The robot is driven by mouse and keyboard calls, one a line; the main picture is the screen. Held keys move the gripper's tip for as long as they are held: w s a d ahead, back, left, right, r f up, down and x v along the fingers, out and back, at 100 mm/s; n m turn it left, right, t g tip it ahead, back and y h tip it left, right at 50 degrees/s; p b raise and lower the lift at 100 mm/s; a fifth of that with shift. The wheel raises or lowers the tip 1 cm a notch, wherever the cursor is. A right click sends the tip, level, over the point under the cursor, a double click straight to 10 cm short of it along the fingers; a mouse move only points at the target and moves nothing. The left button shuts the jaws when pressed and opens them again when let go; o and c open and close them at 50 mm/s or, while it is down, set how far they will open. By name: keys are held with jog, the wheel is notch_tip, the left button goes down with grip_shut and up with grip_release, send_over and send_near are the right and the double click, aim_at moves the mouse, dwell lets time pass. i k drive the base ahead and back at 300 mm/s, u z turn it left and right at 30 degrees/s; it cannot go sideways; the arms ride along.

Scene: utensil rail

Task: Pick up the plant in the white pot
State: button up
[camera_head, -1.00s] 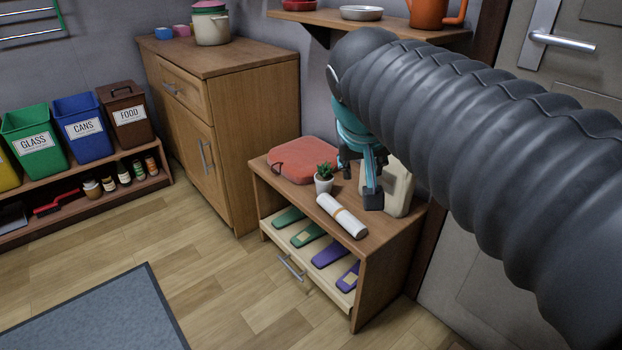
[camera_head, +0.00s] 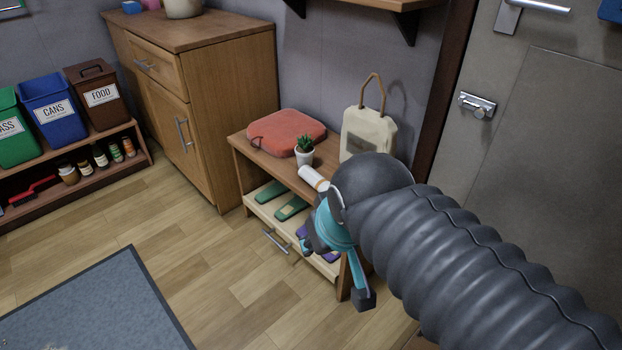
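The small green plant in the white pot (camera_head: 304,156) stands upright on top of the low wooden cabinet (camera_head: 243,147), between the red cushion-like item and the white roll. My gripper (camera_head: 336,272) is in front of the cabinet, to the right of and lower in the picture than the plant, and apart from it. Its teal fingers with dark tips are spread open, and I see nothing between them. My arm hides the right part of the cabinet top and part of the white roll (camera_head: 313,178).
A red flat item (camera_head: 287,132) lies behind the plant, and a cream bag-like item (camera_head: 368,134) with a brown handle stands to the right. The drawer (camera_head: 262,212) below is pulled open with green and purple items. Floor in front is free.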

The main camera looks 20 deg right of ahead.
aim_at(305, 152)
jog(key=u, duration=1.65)
jog(key=i, duration=0.95)
jog(key=z, duration=2.15)
